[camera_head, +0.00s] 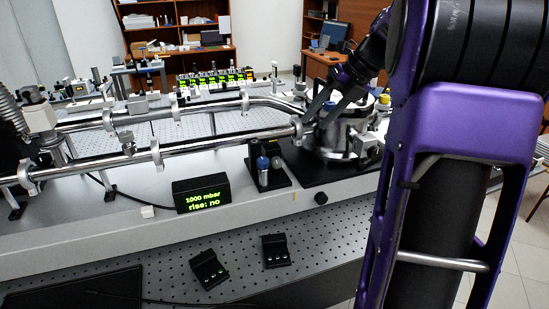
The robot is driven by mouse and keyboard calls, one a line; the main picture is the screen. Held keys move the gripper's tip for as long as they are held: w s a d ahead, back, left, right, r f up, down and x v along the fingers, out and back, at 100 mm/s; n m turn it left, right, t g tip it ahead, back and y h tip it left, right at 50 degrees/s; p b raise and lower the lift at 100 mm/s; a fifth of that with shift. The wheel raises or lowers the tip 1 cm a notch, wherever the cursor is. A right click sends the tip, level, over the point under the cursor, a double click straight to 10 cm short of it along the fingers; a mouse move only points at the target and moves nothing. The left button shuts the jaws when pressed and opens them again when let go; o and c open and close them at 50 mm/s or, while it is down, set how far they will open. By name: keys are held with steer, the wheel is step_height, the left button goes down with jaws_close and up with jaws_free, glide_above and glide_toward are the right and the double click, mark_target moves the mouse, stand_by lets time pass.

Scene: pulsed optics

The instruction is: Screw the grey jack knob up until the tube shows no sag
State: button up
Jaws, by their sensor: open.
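A shiny steel tube (210,143) runs from the left edge to a round metal chamber (345,140), with clamp-like collars along it. A second steel tube (215,107) runs behind it. I cannot tell any sag by eye. I cannot pick out the grey jack knob with certainty; a small grey fitting (127,138) sits between the two tubes. My gripper (314,116) is open over the tube's right end by the chamber, its dark fingers pointing down and left. Whether the fingers touch anything there is unclear, and they hide part of the chamber.
A black display (202,194) reads "1000 mbar" and "rise: no". A blue-capped cylinder (263,171) stands in a black holder below the tube. Two black boxes (209,270) (276,251) lie on the lower perforated shelf.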

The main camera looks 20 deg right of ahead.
mark_target(280, 159)
steer(key=shift+t+y, duration=0.3)
steer(key=b+x, duration=0.1)
steer(key=x, duration=0.4)
steer(key=b+x, duration=0.1)
steer(key=x, duration=0.5)
steer(key=b+x, duration=0.1)
steer(key=x, duration=0.4)
steer(key=shift+w+d+f, duration=0.15)
steer(key=shift+d+f, duration=0.05)
steer(key=shift+f, duration=0.25)
jaws_close()
